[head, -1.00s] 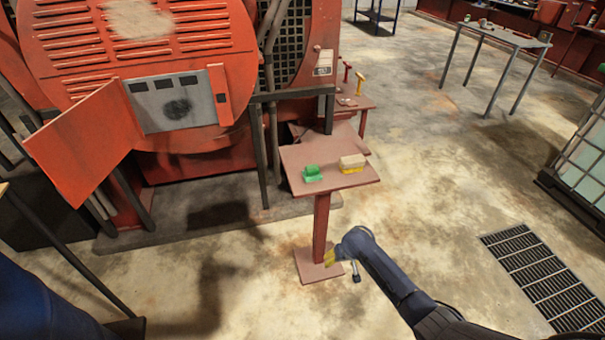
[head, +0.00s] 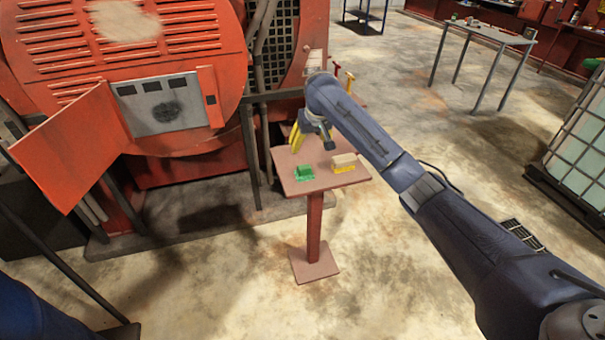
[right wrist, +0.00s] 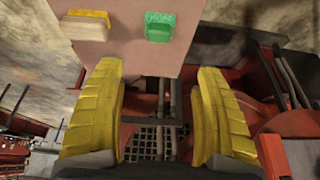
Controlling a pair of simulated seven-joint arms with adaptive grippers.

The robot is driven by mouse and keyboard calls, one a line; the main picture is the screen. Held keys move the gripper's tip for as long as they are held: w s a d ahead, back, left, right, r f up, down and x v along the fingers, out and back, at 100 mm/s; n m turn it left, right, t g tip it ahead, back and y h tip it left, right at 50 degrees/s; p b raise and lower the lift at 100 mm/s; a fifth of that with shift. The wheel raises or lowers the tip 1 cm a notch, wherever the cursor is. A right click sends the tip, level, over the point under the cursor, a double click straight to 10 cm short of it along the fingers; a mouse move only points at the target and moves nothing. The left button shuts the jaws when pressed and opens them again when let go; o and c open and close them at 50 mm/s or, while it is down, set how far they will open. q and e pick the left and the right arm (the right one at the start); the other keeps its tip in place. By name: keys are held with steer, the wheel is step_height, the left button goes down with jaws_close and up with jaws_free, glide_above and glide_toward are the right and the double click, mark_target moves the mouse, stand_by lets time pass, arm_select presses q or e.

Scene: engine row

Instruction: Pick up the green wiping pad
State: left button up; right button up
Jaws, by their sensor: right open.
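The green wiping pad (head: 304,173) lies on the left part of a small reddish pedestal table (head: 318,183). In the right wrist view the pad (right wrist: 159,28) shows at the top, beyond the fingertips. My right gripper (head: 296,138) has yellow fingers and is above the back left of the table, a little above and apart from the pad. In the right wrist view its fingers (right wrist: 160,75) are spread with nothing between them. My left gripper is not seen.
A cream and yellow block (head: 343,163) sits right of the pad on the same table. A red machine with an open door panel (head: 68,145) stands behind and left. A caged tank (head: 575,155) is at the far right. The floor in front is clear.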

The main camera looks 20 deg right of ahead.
glide_toward(305, 167)
steer(key=x, duration=0.4)
steer(key=shift+w+a+f, duration=0.2)
steer(key=shift+a+f, duration=0.05)
steer(key=shift+f, duration=0.05)
steer(key=shift+x, duration=2.85)
steer(key=shift+d, duration=0.1)
steer(key=c, duration=1.3)
